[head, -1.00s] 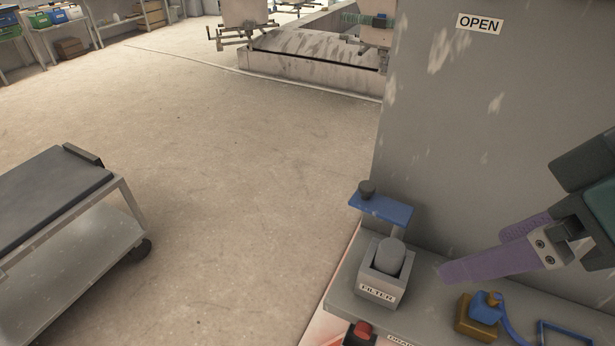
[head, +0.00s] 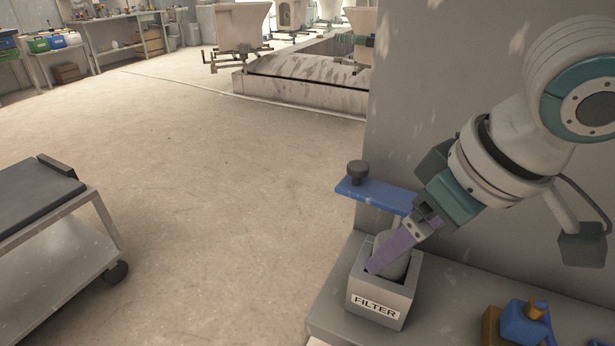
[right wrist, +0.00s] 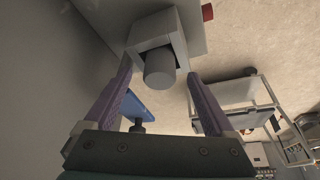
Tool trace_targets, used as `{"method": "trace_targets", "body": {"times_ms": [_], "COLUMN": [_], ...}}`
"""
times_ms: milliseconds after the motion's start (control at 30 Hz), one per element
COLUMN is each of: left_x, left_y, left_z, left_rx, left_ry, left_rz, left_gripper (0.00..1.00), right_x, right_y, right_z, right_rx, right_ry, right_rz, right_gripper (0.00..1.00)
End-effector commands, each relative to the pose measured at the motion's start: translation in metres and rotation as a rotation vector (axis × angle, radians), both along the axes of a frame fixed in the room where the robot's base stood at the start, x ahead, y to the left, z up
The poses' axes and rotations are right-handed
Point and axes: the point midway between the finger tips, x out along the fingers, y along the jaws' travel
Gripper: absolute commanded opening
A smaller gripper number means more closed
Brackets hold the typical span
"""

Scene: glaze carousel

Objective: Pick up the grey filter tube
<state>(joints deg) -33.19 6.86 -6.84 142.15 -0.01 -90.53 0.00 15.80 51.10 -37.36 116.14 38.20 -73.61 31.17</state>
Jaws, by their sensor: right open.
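The grey filter tube (head: 401,263) stands in a grey square holder (head: 380,304) labelled FILTER, its rounded top showing above the rim. My right gripper (head: 378,262) comes in from the right, with a purple finger in front of the tube in the head view. In the right wrist view the tube (right wrist: 160,68) shows between the two purple fingertips of the open gripper (right wrist: 158,80), with a gap on both sides. The tube's lower part is hidden inside the holder (right wrist: 141,40). My left gripper is not in view.
A blue plate (head: 380,195) with a dark knob (head: 358,172) is just behind the holder. A tall grey wall (head: 440,110) rises behind the ledge. A blue and brass fitting (head: 525,322) sits to the right. A grey cart (head: 50,240) stands at the left; the floor between is clear.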

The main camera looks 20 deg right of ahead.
Motion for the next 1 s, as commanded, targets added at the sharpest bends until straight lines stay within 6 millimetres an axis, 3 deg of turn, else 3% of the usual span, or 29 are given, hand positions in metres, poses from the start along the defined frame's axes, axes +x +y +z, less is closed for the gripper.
{"method": "trace_targets", "body": {"times_ms": [167,433,1000], "left_x": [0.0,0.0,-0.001], "left_y": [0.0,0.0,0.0], "left_z": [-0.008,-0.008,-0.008], "left_rx": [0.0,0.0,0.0], "left_ry": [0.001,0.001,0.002], "left_rz": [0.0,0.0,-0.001], "left_gripper": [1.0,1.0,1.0], "right_x": [0.008,0.009,0.009], "right_y": [0.002,0.002,0.002], "right_z": [-0.023,-0.024,-0.024], "right_rx": [0.0,-0.001,-0.001], "right_ry": [-0.001,-0.002,-0.001], "right_rz": [0.001,0.001,0.001], "right_gripper": [0.89,0.88,0.24]}}
